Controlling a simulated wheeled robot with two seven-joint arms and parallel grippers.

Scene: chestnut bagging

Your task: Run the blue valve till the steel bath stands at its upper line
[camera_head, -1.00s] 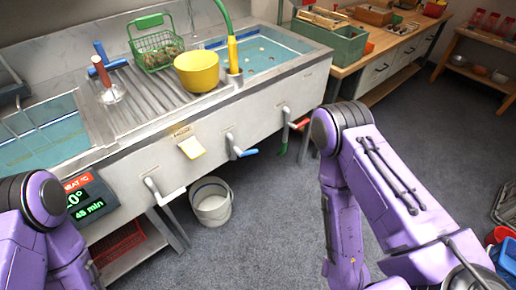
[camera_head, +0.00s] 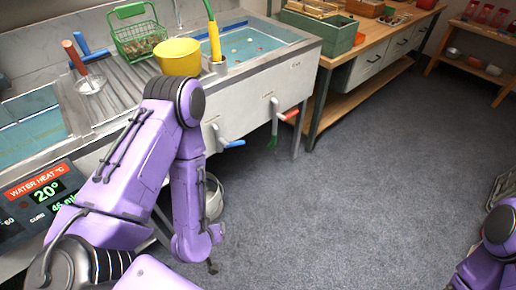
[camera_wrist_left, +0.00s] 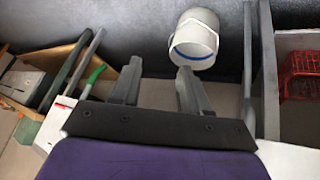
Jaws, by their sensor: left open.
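A blue lever handle (camera_head: 228,143) sits on a front pipe of the sink bench. A second blue handle (camera_head: 92,54) stands at the back beside a red one. The left bath (camera_head: 28,125) holds teal water; its lines cannot be made out. The right bath (camera_head: 250,42) holds water with small brown pieces. My left gripper (camera_head: 212,262) hangs low in front of the bench, below the blue lever. In the left wrist view its fingers (camera_wrist_left: 158,92) are apart and empty, with the white bucket (camera_wrist_left: 195,40) beyond them. My right arm shows at lower right, its gripper out of view.
The bucket (camera_head: 212,196) stands on the floor, partly behind my left forearm. A red-and-green lever (camera_head: 280,121) is right of the blue lever. A display (camera_head: 42,200) reads 20°. A yellow bowl (camera_head: 178,57) and green basket (camera_head: 138,35) stand on the drainer.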

